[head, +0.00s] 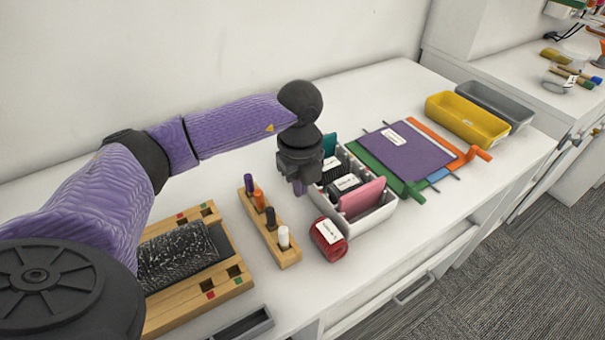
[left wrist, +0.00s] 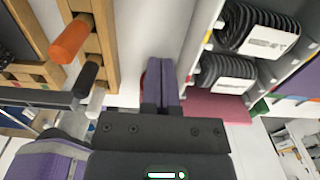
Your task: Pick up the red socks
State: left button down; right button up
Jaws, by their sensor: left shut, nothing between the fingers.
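The red socks (head: 328,240) are a rolled red bundle with a white label. They lie on the white counter at the front corner of the white divided box (head: 375,222). My left gripper (head: 299,188) points down above the counter, behind the socks, between the box and the wooden marker stand. Its purple fingers are shut and empty, and they also show in the left wrist view (left wrist: 161,85). My right gripper is not in view.
The wooden stand (head: 289,255) holds several upright markers close to my left gripper. The box holds dark rolled items and a pink piece (head: 362,197). A wooden tray with a dark roller (head: 175,258) lies left. Yellow (head: 467,120) and grey (head: 497,103) bins stand right. Counter is bare in front of the socks.

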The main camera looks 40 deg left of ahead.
aim_at(302, 212)
pick_arm(q)
jog(key=f, duration=0.3)
jog(key=shift+s+d+f, duration=0.1)
jog(key=shift+d+f, duration=0.1)
jog(key=shift+d, duration=0.1)
jog(key=shift+s+d+r, duration=0.1)
jog(key=shift+s+d, duration=0.15)
jog(key=shift+d, duration=0.35)
jog(key=shift+s+d+r, duration=0.1)
jog(key=shift+s+d, duration=0.1)
jog(key=shift+d, duration=0.4)
jog(key=shift+s+d, duration=0.2)
jog(key=shift+d, duration=0.2)
